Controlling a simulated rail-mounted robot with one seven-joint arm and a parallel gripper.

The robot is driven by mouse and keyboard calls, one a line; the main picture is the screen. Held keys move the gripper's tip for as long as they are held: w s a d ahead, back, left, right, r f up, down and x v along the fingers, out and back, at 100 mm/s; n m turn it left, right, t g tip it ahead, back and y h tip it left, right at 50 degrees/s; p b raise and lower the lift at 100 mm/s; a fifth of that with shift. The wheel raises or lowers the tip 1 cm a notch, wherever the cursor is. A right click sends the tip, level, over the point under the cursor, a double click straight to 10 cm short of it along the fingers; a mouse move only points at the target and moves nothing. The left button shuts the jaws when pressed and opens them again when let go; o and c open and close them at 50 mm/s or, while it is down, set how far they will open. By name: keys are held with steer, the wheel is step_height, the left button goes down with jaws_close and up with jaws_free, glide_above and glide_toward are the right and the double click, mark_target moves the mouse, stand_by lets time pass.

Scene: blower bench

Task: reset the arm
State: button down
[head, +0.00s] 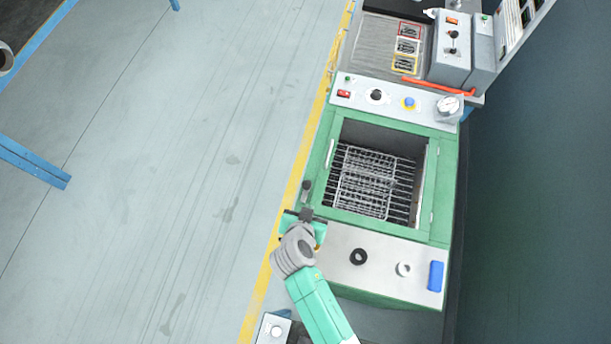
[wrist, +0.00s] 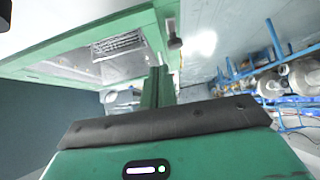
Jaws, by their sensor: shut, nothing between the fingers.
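My gripper (head: 305,214) is at the front left corner of the green blower bench (head: 321,165) in the head view, beside a dark upright knob or handle (head: 305,190). Its fingers are shut with nothing between them. In the wrist view the shut green fingers (wrist: 158,88) point towards the bench, whose green frame (wrist: 85,45) fills the upper left. I cannot tell whether the gripper touches the bench. My arm comes up from the bottom of the head view.
The open chamber holds a wire rack (head: 375,182). A black ring (head: 358,257), a white ring (head: 403,269) and a blue block (head: 436,276) lie on the front shelf. A control panel (head: 390,101) is behind the chamber.

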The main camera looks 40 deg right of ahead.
steer(key=v, duration=0.4)
steer(key=shift+w+a+r, duration=0.1)
steer(key=shift+r, duration=0.05)
steer(key=w+a+r+n+t+y+p, duration=0.1)
steer(key=w+a+r+t+p, duration=0.3)
steer(key=r, duration=0.9)
steer(key=w+a+r+n+t+y+b, duration=0.15)
steer(key=w+r, duration=0.45)
steer(key=r, duration=0.8)
steer(key=w+a+r+n+t+y+p, duration=0.15)
steer(key=w+a+r+t, duration=0.3)
steer(key=r, duration=0.85)
steer(key=s+a+r+n+t+y+p, duration=0.1)
steer(key=s+r+n+t, duration=0.1)
steer(key=r, duration=1)
steer(key=s+a+r+n+t+y+p, duration=0.1)
steer(key=s+r+t, duration=0.3)
steer(key=r, duration=0.8)
steer(key=s+a+r+n+t+y+p, duration=0.1)
steer(key=s+r, duration=0.5)
steer(key=r, duration=0.6)
steer(key=shift+a+n+t+p, duration=0.75)
steer(key=shift+a+n+t, duration=0.25)
steer(key=shift+a+n, duration=0.2)
